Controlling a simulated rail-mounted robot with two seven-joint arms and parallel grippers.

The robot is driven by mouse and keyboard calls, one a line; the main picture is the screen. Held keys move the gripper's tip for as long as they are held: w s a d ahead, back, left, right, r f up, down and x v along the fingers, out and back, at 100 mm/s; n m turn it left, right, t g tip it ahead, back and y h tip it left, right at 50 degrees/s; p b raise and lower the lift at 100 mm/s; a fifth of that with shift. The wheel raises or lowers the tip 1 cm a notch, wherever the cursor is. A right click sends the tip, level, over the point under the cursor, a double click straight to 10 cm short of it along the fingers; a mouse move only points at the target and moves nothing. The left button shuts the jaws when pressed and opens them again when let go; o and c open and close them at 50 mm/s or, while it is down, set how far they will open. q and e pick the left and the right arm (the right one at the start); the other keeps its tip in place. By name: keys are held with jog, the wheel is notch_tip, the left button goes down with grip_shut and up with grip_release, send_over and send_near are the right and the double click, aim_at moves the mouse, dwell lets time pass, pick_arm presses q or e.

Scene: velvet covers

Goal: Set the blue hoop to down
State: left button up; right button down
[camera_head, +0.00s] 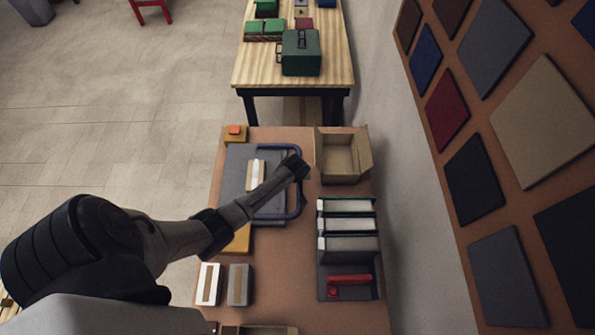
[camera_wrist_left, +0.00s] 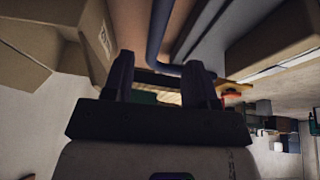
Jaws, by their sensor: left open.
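The blue hoop (camera_head: 297,203) is a U-shaped bar at the right side of a grey plate (camera_head: 235,165) on the brown table. A small beige and white piece (camera_head: 256,175) is on the plate. My left gripper (camera_head: 300,168) is over the hoop's right bar, towards its far corner, and hides part of it. In the left wrist view the hoop (camera_wrist_left: 154,38) bends across the space in front of the fingers (camera_wrist_left: 160,66), which are apart. Whether the bar lies between the fingertips or just beyond them is unclear. The hoop's exact tilt is hard to tell.
An open cardboard box (camera_head: 340,160) stands right of the hoop. Below it is a dark rack with white-edged slots (camera_head: 348,225) and a red handle (camera_head: 350,281). Two small blocks (camera_head: 209,284) (camera_head: 239,284) lie at the near left. A wall panel rises at the right.

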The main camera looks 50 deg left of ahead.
pick_arm(q)
jog(key=shift+v, duration=1.1)
